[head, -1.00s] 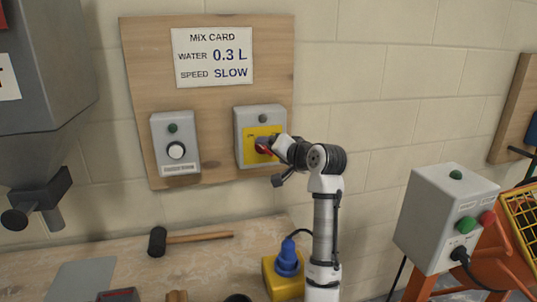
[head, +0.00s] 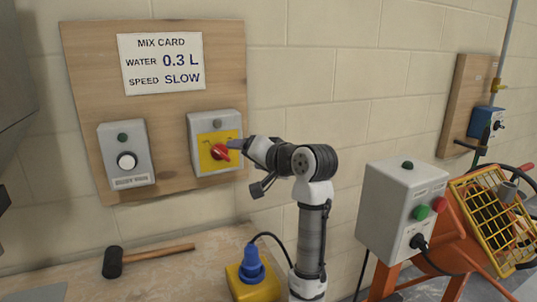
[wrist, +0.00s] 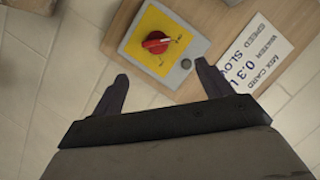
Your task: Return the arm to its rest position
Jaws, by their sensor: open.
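My gripper (head: 238,146) is close to the grey switch box with the yellow plate (head: 206,160) on the wall board. In the wrist view my gripper (wrist: 162,72) has its two dark fingers spread wide with nothing between them. The red rotary knob (head: 220,152) stands clear of the fingers; it also shows in the wrist view (wrist: 157,42), beyond the fingertips. My arm rises from the lower middle of the head view and bends left at the elbow toward the board.
The mix card (head: 162,63) reads water 0.3 L, speed slow. A second grey box (head: 126,170) has a white knob. A mallet (head: 113,262) and a yellow box with a blue plug (head: 252,267) are on the bench. A grey control box (head: 385,205) stands right of my arm.

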